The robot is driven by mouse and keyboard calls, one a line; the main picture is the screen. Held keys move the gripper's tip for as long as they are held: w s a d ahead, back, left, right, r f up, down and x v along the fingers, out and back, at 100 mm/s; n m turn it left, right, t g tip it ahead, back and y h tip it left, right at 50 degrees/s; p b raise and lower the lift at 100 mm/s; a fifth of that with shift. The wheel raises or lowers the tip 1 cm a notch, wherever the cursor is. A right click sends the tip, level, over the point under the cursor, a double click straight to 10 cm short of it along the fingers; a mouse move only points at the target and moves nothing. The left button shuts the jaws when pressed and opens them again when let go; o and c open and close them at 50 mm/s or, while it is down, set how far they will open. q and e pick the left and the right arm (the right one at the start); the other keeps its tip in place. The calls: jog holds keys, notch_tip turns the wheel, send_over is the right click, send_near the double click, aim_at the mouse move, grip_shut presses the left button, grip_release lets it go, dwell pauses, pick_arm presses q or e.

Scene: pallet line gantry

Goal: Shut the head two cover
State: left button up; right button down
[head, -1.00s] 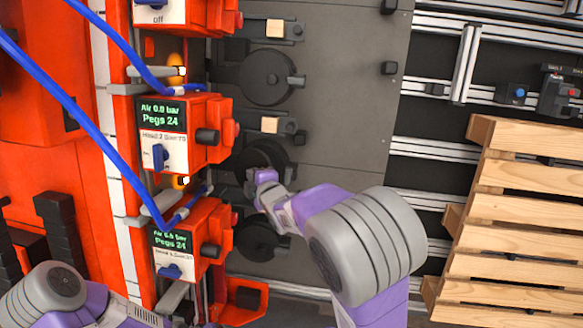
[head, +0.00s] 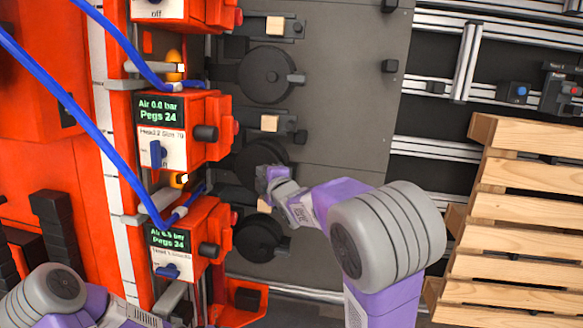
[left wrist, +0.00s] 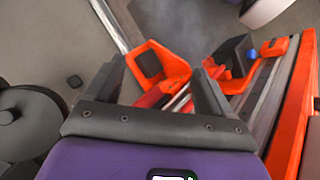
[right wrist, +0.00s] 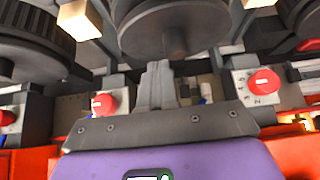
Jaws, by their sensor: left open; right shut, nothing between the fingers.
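My left gripper (left wrist: 160,88) is open and empty, away from the covers.
Similar dark discs sit above (head: 265,78) and below (head: 258,240) the middle one, with pale wood blocks (head: 270,123) between. Blue hoses (head: 85,130) cross the red machine at left. A slatted wooden pallet (head: 515,215) stands at right.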

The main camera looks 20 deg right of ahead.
jog(key=shift+d+f, duration=0.15)
jog(key=shift+d, duration=0.25)
jog(key=shift+w, duration=0.1)
jog(key=shift+w+d+f+b, duration=0.3)
jog(key=shift+d+f+b, duration=0.05)
jog(key=shift+d+b, duration=0.35)
jog(key=s+a+r+p, duration=0.4)
jog(key=s+p, duration=0.3)
jog(key=p, duration=0.2)
jog(key=shift+s+a+r+p, duration=0.2)
jog(key=shift+a+r+p, duration=0.15)
jog(key=shift+a, duration=0.25)
dwell(0.5)
dwell(0.4)
